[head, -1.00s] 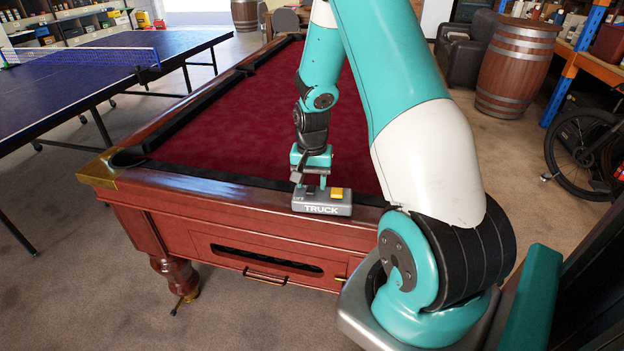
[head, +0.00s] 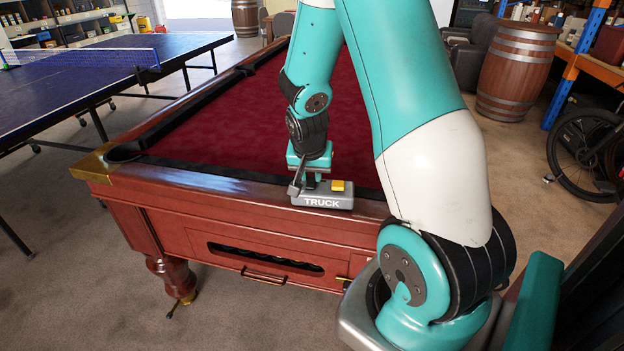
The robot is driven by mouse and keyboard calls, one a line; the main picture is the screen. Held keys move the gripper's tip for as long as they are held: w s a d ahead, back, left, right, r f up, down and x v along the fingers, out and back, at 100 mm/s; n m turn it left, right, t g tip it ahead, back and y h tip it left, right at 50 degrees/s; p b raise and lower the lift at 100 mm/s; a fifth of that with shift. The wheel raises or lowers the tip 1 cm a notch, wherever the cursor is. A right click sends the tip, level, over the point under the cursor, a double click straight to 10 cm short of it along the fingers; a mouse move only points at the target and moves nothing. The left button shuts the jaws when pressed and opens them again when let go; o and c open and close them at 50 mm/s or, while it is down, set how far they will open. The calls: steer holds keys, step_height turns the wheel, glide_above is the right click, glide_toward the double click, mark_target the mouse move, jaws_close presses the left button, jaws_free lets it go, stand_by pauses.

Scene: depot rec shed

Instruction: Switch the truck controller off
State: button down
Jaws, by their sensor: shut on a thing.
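The truck controller (head: 322,202) is a grey box with white TRUCK lettering on its front. It sits on the near wooden rail of the pool table. A yellow block (head: 338,186) stands on the right part of its top. My gripper (head: 311,184) points down over the left part of the controller's top, left of the yellow block. Its fingers are close together and shut on a part of the controller. The held part is hidden between the fingers, so its position cannot be read.
The pool table (head: 215,125) has a bare red cloth beyond the controller. A blue table-tennis table (head: 90,75) stands at left. A wooden barrel (head: 516,70), a dark armchair (head: 474,55) and a bicycle wheel (head: 585,155) are at right.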

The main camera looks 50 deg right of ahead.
steer(key=c, duration=1)
jaws_free()
steer(key=shift+o, duration=0.2)
steer(key=v, duration=1.7)
steer(key=shift+r+p, duration=0.15)
steer(key=shift+p, duration=0.3)
steer(key=shift+a, duration=0.15)
steer(key=s+a+n+y, duration=0.35)
steer(key=a+n, duration=0.45)
steer(key=a, duration=0.7)
steer(key=s+a+r+n+g+y, duration=0.2)
steer(key=s+a+n+y, duration=0.2)
steer(key=s+a+n, duration=0.6)
steer(key=a, duration=0.3)
steer(key=shift+s+r, duration=0.15)
